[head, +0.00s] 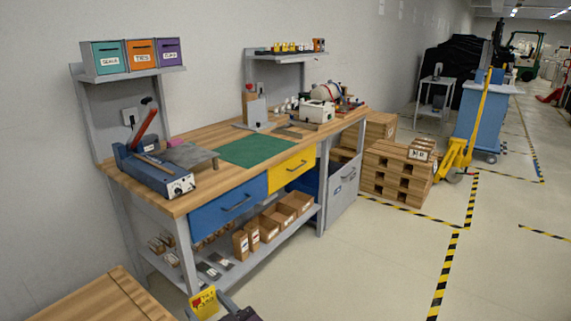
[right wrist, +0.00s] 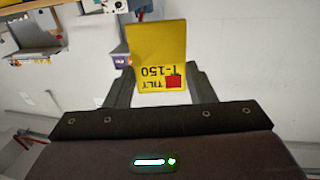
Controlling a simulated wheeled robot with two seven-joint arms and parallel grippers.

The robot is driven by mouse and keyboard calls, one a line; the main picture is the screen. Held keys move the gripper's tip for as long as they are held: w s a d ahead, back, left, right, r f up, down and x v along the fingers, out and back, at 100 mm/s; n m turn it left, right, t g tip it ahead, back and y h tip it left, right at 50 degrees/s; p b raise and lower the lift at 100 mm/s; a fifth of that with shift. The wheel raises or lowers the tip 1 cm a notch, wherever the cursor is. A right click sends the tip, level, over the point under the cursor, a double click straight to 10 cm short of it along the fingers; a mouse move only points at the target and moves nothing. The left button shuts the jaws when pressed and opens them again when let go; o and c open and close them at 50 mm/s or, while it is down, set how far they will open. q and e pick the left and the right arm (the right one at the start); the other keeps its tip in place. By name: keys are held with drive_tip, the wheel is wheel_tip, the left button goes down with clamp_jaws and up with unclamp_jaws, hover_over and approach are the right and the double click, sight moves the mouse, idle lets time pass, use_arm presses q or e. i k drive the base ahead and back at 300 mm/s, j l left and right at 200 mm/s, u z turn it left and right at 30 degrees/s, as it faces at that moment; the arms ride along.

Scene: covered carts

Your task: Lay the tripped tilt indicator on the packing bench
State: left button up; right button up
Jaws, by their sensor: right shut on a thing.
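The tilt indicator is a flat yellow card with a red square and black lettering. In the right wrist view the tilt indicator (right wrist: 157,52) sits between the fingers of my right gripper (right wrist: 160,88), which is shut on it. In the head view the tilt indicator (head: 203,302) shows at the bottom edge, in front of the bench, with my right gripper (head: 222,302) partly cut off beside it. The packing bench (head: 190,205) has a wooden top and stands beyond the gripper, along the wall. My left gripper is not in view.
A green mat (head: 256,150) lies on the bench top. A blue sealer (head: 150,172) stands at the left end, and a white machine (head: 317,112) with other items at the far end. A wooden surface (head: 98,300) is at lower left. Open floor lies right.

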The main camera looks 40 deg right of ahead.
sight(255, 153)
drive_tip(key=i+l+z, duration=0.25)
drive_tip(key=i+l, duration=0.2)
drive_tip(key=i+l+z, duration=0.55)
drive_tip(key=i, duration=0.4)
